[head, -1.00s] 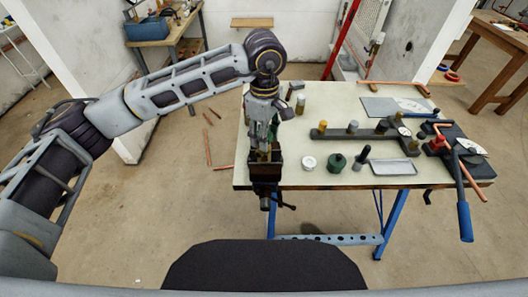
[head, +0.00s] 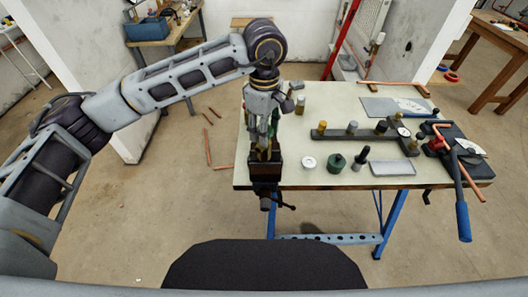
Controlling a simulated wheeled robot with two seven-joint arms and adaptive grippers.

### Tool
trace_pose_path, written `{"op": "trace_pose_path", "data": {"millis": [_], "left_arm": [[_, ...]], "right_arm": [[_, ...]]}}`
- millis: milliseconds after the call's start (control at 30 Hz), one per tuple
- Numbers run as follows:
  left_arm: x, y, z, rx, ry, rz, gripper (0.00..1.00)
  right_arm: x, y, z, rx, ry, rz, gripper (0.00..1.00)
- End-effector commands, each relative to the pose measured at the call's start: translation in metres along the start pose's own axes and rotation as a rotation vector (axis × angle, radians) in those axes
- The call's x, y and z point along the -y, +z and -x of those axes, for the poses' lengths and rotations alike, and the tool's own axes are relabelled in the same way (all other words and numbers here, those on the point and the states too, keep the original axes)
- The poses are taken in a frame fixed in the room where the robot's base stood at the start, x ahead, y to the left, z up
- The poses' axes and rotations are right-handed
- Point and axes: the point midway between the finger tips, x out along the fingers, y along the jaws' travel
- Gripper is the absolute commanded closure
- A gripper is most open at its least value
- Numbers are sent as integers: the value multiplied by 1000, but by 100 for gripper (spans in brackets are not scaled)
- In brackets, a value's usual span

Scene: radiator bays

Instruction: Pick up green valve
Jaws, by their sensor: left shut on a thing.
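My left gripper (head: 264,148) points down over the dark vise (head: 265,172) at the table's front left corner. It is shut on the green valve, of which a green patch (head: 273,122) shows beside the fingers. A brass-coloured part shows low between the fingers, just above the vise jaws. The fingers and wrist hide most of the valve, and I cannot tell whether it still touches the vise. My right gripper is not in view.
On the table (head: 310,110) stand a white round lid (head: 308,163), a dark green pot (head: 337,163), a dark bottle-shaped piece (head: 361,158) and a grey tray (head: 393,168). A dark bar with fittings (head: 360,133) lies behind them. A pipe bender (head: 440,145) is at the right.

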Motion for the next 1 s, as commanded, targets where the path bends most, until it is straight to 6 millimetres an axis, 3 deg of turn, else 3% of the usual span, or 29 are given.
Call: {"op": "trace_pose_path", "data": {"millis": [400,1000], "left_arm": [[-1,0,18,0,3,0,93],[0,0,23,0,2,0,93]], "right_arm": [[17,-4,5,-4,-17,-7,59],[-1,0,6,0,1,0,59]]}}
